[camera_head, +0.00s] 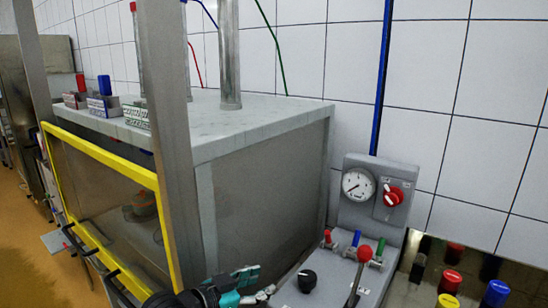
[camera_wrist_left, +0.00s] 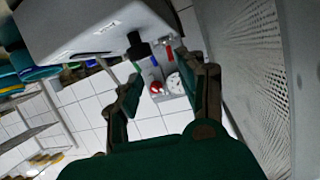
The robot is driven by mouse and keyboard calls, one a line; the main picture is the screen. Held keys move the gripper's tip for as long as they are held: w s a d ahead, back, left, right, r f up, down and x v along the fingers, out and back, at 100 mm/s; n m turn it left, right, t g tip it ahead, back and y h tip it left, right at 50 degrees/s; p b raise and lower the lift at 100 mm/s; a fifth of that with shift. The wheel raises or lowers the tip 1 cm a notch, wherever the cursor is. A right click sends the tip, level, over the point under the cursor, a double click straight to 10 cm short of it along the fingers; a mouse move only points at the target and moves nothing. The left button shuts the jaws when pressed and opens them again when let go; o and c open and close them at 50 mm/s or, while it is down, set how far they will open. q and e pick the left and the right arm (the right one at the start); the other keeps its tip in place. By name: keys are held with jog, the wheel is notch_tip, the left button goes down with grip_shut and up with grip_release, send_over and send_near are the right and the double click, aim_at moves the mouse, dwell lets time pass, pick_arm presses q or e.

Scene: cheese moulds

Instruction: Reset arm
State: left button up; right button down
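My left gripper (camera_head: 258,287) shows at the bottom edge of the head view, teal and dark. It is close to the left side of the grey control panel (camera_head: 376,215). In the left wrist view, the two fingers of this gripper (camera_wrist_left: 168,82) stand apart, with tiled wall and part of the panel visible through the gap and nothing held between them. My right gripper is in neither view.
The panel carries a gauge (camera_head: 358,185), a red knob (camera_head: 393,196), a black knob (camera_head: 307,281) and small coloured valves. A large grey cabinet (camera_head: 265,185) with a yellow-framed front (camera_head: 105,155) stands left. Coloured-capped objects (camera_head: 453,281) are at bottom right.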

pick_arm(q)
jog(key=s+a+f+n+g+y, duration=0.2)
jog(key=s+a+f+n+y, duration=0.15)
jog(key=s+f, duration=0.9)
jog(key=s+a+f+n+g+y, duration=0.2)
jog(key=s+a+f+y, duration=0.15)
jog(key=s+a, duration=0.4)
jog(key=s+a+f+n+g+y, duration=0.3)
jog(key=s+a+f, duration=0.15)
jog(key=s, duration=0.65)
notch_tip(320, 180, down, 27)
jog(key=s, duration=0.2)
jog(key=s+a+f+g, duration=0.1)
jog(key=s+f, duration=0.6)
jog(key=s, duration=0.1)
jog(key=s+a+f+m+g, duration=0.1)
jog(key=s+a+f, duration=0.1)
jog(key=s+f, duration=0.6)
jog(key=shift+a, duration=0.3)
jog(key=shift+f, duration=0.1)
